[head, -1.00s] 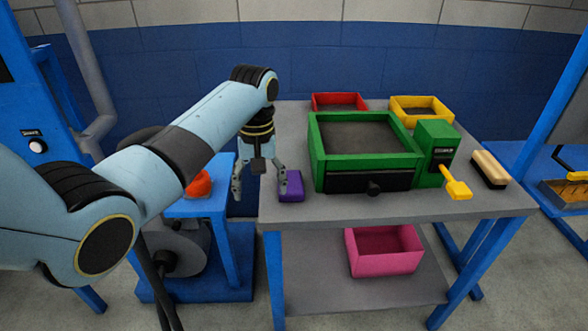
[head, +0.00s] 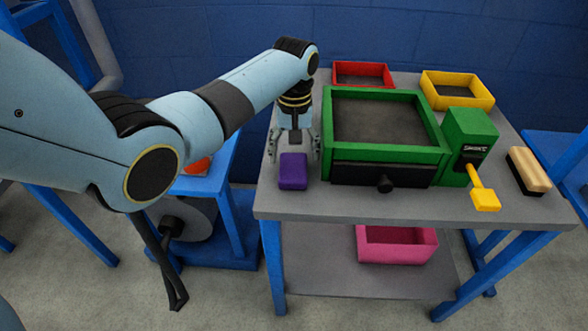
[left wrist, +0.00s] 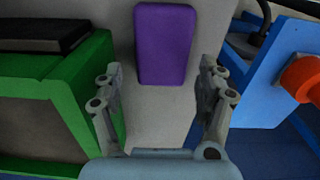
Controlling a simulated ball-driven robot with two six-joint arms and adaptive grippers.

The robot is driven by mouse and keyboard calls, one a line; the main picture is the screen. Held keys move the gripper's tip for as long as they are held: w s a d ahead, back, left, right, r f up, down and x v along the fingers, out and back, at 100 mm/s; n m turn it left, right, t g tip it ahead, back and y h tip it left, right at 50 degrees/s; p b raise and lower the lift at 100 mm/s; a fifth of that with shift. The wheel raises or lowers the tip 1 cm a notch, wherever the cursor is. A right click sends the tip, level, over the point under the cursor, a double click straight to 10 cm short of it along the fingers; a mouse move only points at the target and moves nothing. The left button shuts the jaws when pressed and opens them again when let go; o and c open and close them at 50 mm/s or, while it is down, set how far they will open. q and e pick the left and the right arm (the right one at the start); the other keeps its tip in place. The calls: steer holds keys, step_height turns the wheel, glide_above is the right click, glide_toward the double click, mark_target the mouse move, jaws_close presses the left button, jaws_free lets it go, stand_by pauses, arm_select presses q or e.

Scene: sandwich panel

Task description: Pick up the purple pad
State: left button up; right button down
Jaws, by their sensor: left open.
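The purple pad (head: 293,171) lies flat on the grey table near its left edge, left of the green box. My left gripper (head: 294,158) is open and empty, pointing down just behind the pad in the head view. In the left wrist view the pad (left wrist: 165,43) lies ahead of the gap between the open fingers (left wrist: 160,95), in line with it. I cannot tell the exact height of the fingertips above the table. My right gripper is not in view.
The green box (head: 430,110) with a black drawer front stands close right of the gripper. Red (head: 362,74) and yellow (head: 457,90) bins stand behind it. A yellow lever (head: 484,197) and a brush (head: 528,170) are at right. A pink bin (head: 396,243) sits on the lower shelf.

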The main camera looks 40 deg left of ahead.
mark_target(293, 166)
arm_select(q)
steer(key=f, duration=0.2)
steer(key=s+f, duration=0.1)
steer(key=shift+d+f, duration=0.15)
steer(key=shift+f, duration=0.45)
steer(key=c, duration=0.9)
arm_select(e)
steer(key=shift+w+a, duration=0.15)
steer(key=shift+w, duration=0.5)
